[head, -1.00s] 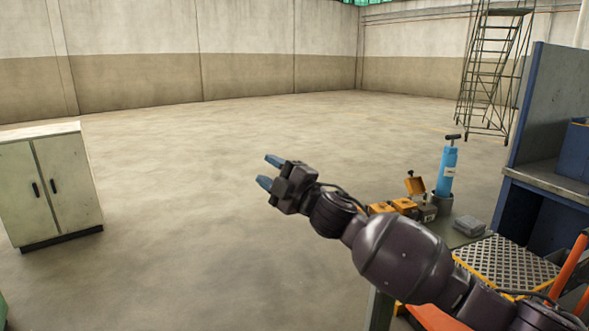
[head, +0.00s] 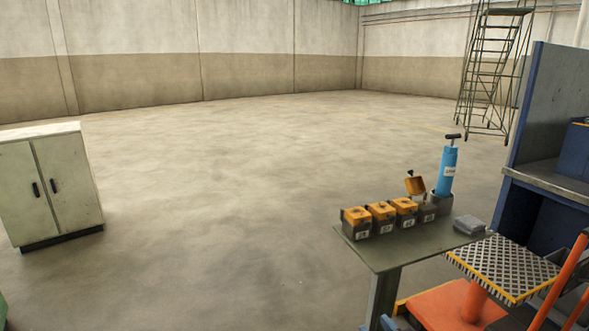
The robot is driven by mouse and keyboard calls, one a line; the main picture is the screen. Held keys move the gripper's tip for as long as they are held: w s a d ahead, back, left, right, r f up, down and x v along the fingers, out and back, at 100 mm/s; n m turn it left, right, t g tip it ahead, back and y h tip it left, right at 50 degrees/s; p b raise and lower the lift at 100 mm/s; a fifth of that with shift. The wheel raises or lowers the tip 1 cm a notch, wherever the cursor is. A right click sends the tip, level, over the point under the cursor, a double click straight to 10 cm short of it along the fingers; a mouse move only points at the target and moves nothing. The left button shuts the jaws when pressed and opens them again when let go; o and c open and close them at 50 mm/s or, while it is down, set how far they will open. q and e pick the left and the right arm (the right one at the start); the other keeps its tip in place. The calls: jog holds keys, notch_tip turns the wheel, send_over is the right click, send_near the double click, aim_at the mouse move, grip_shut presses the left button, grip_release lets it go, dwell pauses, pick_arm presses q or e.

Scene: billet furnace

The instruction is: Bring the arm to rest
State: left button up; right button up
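Neither of my grippers shows in the head view, and no part of my arms is in the picture. A grey-green table (head: 388,259) stands at the lower right. On it is a row of several dark boxes with orange tops; the leftmost box (head: 356,223) is at the table's left end. The box at the right end of the row (head: 427,211) has its orange lid (head: 415,185) raised. A blue cylinder with a black T-handle (head: 446,172) stands upright in a grey holder behind them. A small grey case (head: 469,224) lies near the table's right side.
An orange lift cart with a perforated metal top (head: 500,264) stands right of the table. A blue workbench (head: 546,183) is behind it. A pale cabinet (head: 50,188) stands at left and a rolling stair (head: 492,80) at the back. The floor (head: 220,210) between is clear.

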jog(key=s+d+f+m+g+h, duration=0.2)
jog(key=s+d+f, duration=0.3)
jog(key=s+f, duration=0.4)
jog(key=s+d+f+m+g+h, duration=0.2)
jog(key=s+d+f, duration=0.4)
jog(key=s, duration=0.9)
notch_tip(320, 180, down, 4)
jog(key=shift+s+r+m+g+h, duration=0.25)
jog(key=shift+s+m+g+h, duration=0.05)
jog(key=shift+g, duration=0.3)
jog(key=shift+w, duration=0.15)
